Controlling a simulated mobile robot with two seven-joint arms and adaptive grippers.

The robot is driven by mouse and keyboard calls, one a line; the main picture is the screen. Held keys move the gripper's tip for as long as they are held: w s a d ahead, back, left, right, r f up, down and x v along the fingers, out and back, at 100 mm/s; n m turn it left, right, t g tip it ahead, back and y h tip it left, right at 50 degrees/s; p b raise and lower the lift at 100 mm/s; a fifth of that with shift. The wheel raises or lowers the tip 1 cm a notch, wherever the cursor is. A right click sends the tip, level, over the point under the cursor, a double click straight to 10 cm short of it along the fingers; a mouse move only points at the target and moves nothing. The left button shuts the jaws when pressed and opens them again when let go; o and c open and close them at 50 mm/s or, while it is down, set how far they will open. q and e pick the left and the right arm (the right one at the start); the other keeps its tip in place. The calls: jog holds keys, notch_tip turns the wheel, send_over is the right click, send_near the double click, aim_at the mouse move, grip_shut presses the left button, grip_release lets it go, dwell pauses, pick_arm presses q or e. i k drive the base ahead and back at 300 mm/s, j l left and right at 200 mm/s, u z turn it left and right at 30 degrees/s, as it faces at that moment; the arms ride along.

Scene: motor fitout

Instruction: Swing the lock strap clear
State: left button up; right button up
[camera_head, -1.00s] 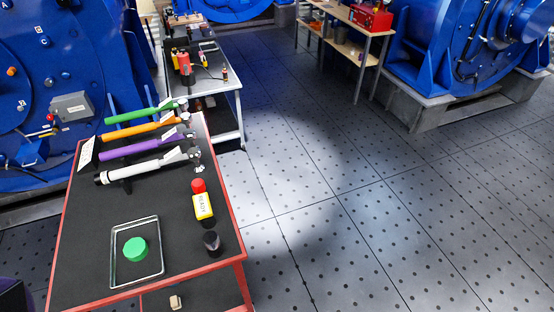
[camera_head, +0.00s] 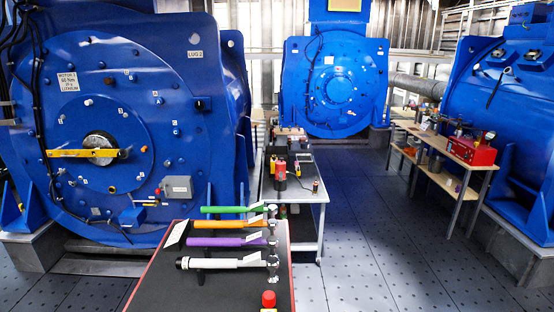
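A yellow strap (camera_head: 83,153), which looks like the lock strap, lies level across the hub (camera_head: 100,145) of the large blue motor (camera_head: 110,90) at the left. Its right end reaches a small fitting on the motor face, and its left end lies over the blue disc. Whether it is fastened at either end is too small to tell. Neither of my grippers is in view.
A wooden shelf (camera_head: 440,180) with a red box (camera_head: 470,151) is at the right. The floor (camera_head: 370,260) between is clear.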

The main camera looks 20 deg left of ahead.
aim_at(111, 152)
jog(key=u, duration=2.1)
jog(key=i+j, duration=0.1)
jog(key=j, duration=0.25)
jog(key=i+j, duration=0.1)
jog(key=j, duration=0.25)
jog(key=i+j, duration=0.15)
jog(key=j, duration=0.2)
jog(key=i+j, duration=0.1)
jog(key=j, duration=0.2)
jog(key=i+j, duration=0.1)
jog(key=j, duration=0.25)
jog(key=i+j, duration=0.35)
jog(key=j, duration=0.15)
jog(key=i+j, duration=0.3)
jog(key=j, duration=0.2)
jog(key=i+j, duration=0.1)
jog(key=i, duration=1.3)
jog(key=i+l, duration=0.9)
